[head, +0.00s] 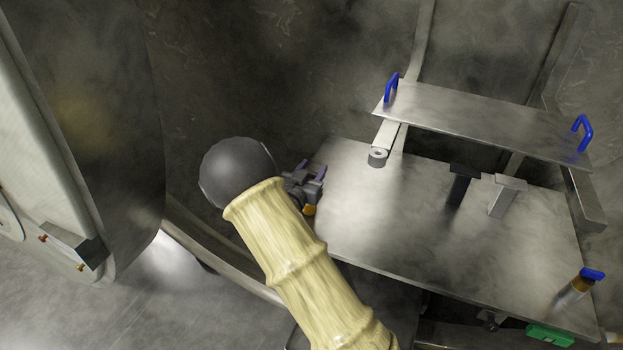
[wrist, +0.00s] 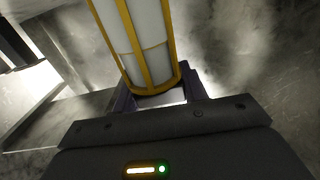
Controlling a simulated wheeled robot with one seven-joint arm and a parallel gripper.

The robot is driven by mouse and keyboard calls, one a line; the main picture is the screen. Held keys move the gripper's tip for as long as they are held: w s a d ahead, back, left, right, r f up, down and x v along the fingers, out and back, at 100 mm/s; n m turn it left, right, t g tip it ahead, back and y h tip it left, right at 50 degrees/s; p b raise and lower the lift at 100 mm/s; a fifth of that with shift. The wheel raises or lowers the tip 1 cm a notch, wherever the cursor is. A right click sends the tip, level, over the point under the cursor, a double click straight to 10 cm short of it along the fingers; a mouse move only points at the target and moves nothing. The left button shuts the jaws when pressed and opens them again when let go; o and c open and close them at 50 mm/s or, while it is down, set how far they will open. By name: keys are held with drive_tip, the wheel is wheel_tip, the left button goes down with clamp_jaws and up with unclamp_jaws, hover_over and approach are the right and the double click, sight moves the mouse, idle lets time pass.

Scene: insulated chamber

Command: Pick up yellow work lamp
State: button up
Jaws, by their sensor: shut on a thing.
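The yellow work lamp (wrist: 148,45) is a white tube in a yellow cage. In the wrist view it runs from the top edge down to my gripper (wrist: 160,98), tilted slightly. My gripper's purple fingers are on either side of the lamp's near end, shut on it. In the head view my gripper (head: 312,180) is at the left edge of the metal table. Only a small yellow bit of the lamp (head: 309,210) shows below it; my arm hides the rest. I cannot tell whether the lamp touches the table.
The metal table (head: 400,235) holds a black block (head: 462,185) and a grey block (head: 505,195). A raised shelf with blue handles (head: 480,122) is behind them. A blue-topped amber bottle (head: 574,288) stands at the right corner, near a green item (head: 549,335). The table's middle is clear.

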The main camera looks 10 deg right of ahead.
wheel_tip(320, 180, up, 9)
drive_tip(key=shift+p, duration=0.35)
drive_tip(key=shift+r, duration=0.1)
idle(0.3)
